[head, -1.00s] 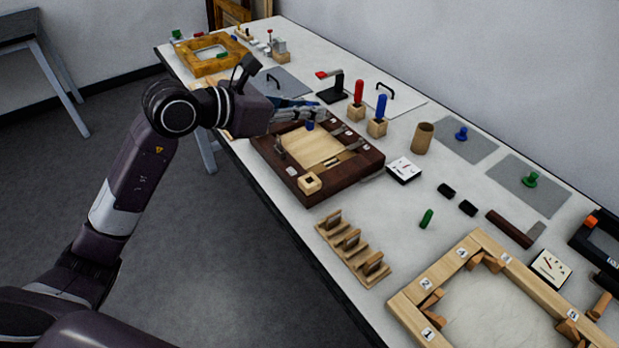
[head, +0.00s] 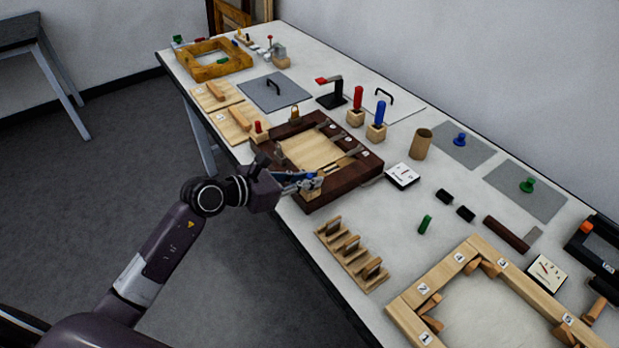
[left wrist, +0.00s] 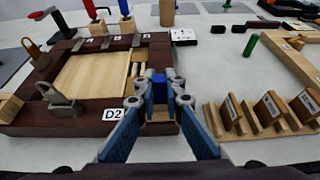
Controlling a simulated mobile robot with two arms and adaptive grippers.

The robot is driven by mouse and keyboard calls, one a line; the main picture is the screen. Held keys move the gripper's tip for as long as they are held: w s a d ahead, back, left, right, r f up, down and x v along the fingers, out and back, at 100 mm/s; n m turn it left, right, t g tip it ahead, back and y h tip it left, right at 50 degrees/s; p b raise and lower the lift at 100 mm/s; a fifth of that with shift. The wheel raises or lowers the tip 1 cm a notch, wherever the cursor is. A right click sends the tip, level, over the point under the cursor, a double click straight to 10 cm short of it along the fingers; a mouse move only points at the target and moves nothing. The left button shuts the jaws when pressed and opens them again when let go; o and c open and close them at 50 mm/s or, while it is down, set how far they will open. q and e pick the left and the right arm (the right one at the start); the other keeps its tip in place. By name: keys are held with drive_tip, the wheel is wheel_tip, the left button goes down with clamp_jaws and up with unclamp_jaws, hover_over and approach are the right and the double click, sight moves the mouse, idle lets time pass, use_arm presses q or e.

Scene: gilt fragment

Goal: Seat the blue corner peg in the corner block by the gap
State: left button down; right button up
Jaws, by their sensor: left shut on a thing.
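The blue corner peg (left wrist: 159,88) stands upright between the fingertips of my left gripper (left wrist: 158,101) in the left wrist view. My left gripper, also in the head view (head: 312,182), is shut on it. The light wooden corner block (head: 311,194) sits at the near corner of the dark wooden frame (head: 345,183). The peg is right over or in this block; the fingers hide the peg's lower end and the hole, so I cannot tell how deep it sits. My right gripper is not in view.
A wooden rack with upright pieces (head: 351,247) stands just right of the gripper. A dial card (head: 402,175) lies beyond the frame. Red (head: 357,98) and blue (head: 381,113) handled tools stand in blocks behind. The table's front edge is close to my arm.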

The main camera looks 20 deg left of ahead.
use_arm(q)
drive_tip(key=shift+f, duration=0.3)
drive_tip(key=c, duration=2)
unclamp_jaws()
drive_tip(key=shift+s+f, duration=0.1)
drive_tip(key=shift+f, duration=0.05)
drive_tip(key=shift+c, duration=0.2)
drive_tip(key=shift+f, duration=0.1)
drive_tip(key=shift+r, duration=0.4)
drive_tip(key=b+v, duration=0.2)
drive_tip(key=v, duration=1)
drive_tip(key=shift+r+b, duration=0.15)
drive_tip(key=shift+b, duration=0.2)
